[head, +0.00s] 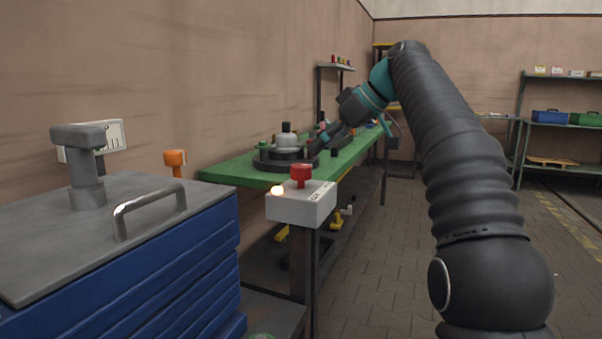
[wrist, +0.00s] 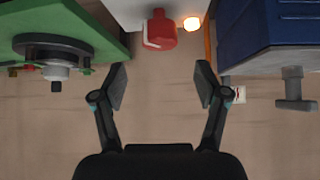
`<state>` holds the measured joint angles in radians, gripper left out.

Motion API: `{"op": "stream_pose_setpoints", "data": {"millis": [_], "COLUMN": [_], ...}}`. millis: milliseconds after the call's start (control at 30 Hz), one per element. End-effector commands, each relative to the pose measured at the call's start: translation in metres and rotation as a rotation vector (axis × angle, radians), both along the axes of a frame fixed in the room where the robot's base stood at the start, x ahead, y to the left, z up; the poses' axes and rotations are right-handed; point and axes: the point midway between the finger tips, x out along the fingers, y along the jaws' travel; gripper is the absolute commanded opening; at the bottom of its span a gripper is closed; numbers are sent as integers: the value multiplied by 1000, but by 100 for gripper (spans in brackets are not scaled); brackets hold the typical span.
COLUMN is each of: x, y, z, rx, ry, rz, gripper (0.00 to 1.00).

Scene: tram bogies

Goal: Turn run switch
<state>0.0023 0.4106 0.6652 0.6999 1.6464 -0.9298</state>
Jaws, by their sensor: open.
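The run switch is a red knob (head: 301,173) on top of a white box (head: 300,203) on a dark post, with a glowing lamp (head: 277,189) beside it. The wrist view, which looks upside down, shows the red knob (wrist: 161,30) with a white mark on it, the white box (wrist: 122,12) and the lamp (wrist: 192,24). My gripper (wrist: 161,82) is open and empty. The knob lies beyond the fingertips, roughly in line with the gap between them, and nothing touches it. In the head view my gripper (head: 326,138) is beyond the box, over the green bench.
The green bench (head: 228,170) carries a round dark fixture (head: 285,158) with a grey part, close to my gripper. A blue drawer cabinet (head: 190,255) with a metal handle stands at the left front. An orange-topped post (head: 175,158) is behind it. Floor at right is open.

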Motion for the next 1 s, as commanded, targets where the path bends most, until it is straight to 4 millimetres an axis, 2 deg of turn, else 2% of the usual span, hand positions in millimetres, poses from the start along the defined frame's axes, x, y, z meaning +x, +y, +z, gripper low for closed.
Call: {"op": "stream_pose_setpoints", "data": {"millis": [33, 100, 400, 867, 900, 1000], "x": [3, 6, 20, 24, 24, 24], "y": [7, 16, 44, 52, 52, 52], "z": [-11, -20, -50, -58, -58, -58], "rx": [-1, 0, -1, -1, -1, 0], "ry": [1, 2, 1, 0, 0, 0], "rz": [2, 1, 1, -1, -1, -1], "gripper": [73, 73, 73, 73, 71, 46]}}
